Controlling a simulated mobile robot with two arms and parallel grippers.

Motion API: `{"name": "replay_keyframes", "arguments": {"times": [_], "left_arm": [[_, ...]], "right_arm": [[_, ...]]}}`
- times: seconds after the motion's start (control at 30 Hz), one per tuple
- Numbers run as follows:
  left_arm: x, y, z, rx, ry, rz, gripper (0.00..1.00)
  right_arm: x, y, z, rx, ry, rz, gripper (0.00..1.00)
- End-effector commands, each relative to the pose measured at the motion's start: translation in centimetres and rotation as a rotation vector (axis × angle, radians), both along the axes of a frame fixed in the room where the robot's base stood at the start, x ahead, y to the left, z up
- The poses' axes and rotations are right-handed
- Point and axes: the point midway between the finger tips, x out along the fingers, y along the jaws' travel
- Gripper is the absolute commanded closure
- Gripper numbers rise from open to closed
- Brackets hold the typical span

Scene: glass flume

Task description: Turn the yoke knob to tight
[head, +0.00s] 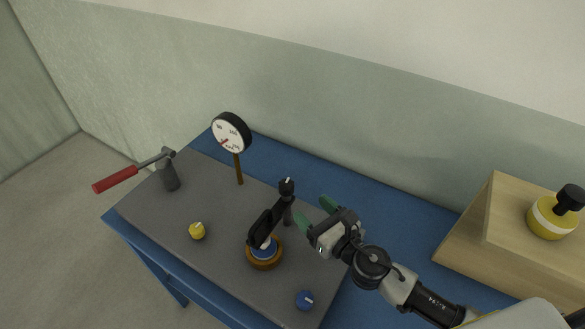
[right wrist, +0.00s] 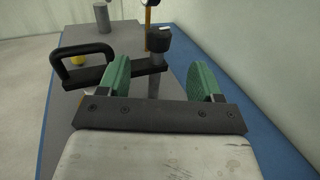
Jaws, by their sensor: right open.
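The yoke knob (head: 287,186) is a black cap with a white mark, on top of a dark post. The black yoke (head: 265,226) reaches from this post over a brown ring (head: 264,262) holding something blue. My right gripper (head: 315,213) is open and empty, its green fingers just right of the post and apart from the knob. In the right wrist view, the knob (right wrist: 158,38) and its post show beyond and between the two spread fingers (right wrist: 161,75). I cannot read which setting the mark points to. My left gripper is out of view.
A dial gauge (head: 231,134) stands on a stem at the back of the grey plate. A red-handled lever (head: 116,179) sticks out left. A yellow knob (head: 197,231) and a blue knob (head: 304,299) sit near the front. A wooden block (head: 478,238) with a yellow container (head: 551,220) is at right.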

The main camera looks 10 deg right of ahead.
Motion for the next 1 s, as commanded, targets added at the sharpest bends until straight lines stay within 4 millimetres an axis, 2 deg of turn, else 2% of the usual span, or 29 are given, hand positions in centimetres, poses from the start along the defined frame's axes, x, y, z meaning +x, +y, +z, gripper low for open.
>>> {"name": "replay_keyframes", "arguments": {"times": [0.27,0.5,0.7,0.97,1.0], "left_arm": [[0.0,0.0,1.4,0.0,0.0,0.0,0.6],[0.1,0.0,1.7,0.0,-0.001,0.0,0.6],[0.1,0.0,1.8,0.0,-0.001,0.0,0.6],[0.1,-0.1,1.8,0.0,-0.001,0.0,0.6],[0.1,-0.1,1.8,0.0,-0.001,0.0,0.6]], "right_arm": [[4.6,1.9,0.3,0.003,-0.003,0.0,0.35],[8.2,3.5,0.1,0.004,-0.002,0.001,0.35],[9.5,4.0,0.0,0.002,0.0,0.002,0.35],[9.6,4.0,0.0,0.002,0.0,0.003,0.35],[9.6,4.0,0.0,0.002,0.0,0.003,0.38]]}}
